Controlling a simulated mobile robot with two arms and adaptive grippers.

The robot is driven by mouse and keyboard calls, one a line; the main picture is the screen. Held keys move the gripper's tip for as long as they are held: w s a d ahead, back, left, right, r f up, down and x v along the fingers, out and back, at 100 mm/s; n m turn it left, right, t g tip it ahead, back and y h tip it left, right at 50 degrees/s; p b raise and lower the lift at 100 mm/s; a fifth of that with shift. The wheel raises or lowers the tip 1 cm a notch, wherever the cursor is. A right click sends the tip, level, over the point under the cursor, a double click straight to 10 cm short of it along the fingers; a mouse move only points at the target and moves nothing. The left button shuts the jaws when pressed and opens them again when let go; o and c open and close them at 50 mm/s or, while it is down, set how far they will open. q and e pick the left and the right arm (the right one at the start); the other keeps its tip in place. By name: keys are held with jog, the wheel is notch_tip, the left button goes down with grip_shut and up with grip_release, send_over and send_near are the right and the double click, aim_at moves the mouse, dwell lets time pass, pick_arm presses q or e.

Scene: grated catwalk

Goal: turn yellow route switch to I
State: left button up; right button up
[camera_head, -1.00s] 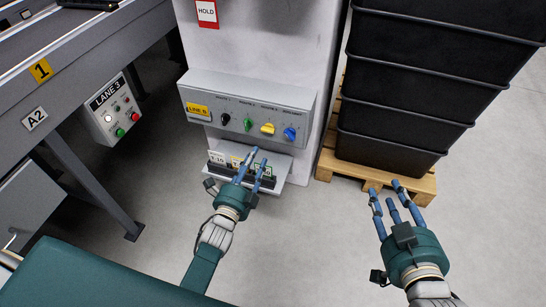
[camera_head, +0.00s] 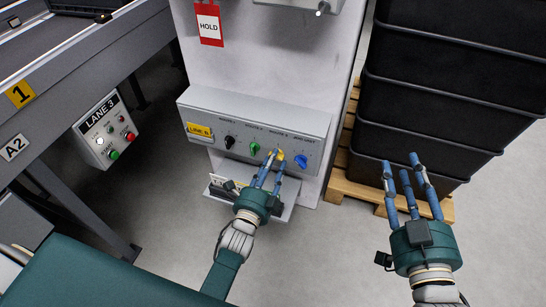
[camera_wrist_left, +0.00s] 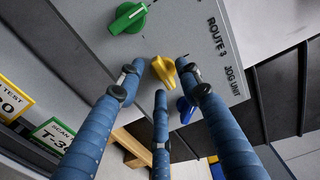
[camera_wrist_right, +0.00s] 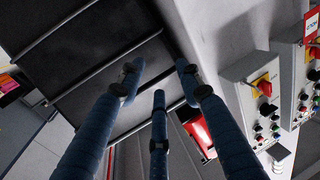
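The yellow switch (camera_head: 281,154) is a knob on the grey sloped control panel (camera_head: 215,117), between a green knob (camera_head: 254,148) and a blue knob (camera_head: 301,160). My left gripper (camera_head: 273,157) is at the yellow switch, partly covering it in the head view. In the left wrist view the yellow switch (camera_wrist_left: 164,70) sits between my spread fingertips (camera_wrist_left: 160,75), close to the label "ROUTE 3". Gaps show beside it; I cannot tell if any finger touches. I cannot read its position marks. My right gripper (camera_head: 408,172) is open and empty, before the black crates.
A black knob (camera_head: 230,142) is at the panel's left. A ledge with cards (camera_head: 222,188) sits below the panel. Stacked black crates (camera_head: 440,95) stand on a wooden pallet (camera_head: 365,190) at right. A LANE 3 button box (camera_head: 107,130) is at left.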

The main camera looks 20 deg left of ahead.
jog(key=shift+r, duration=0.1)
pick_arm(q)
grip_shut()
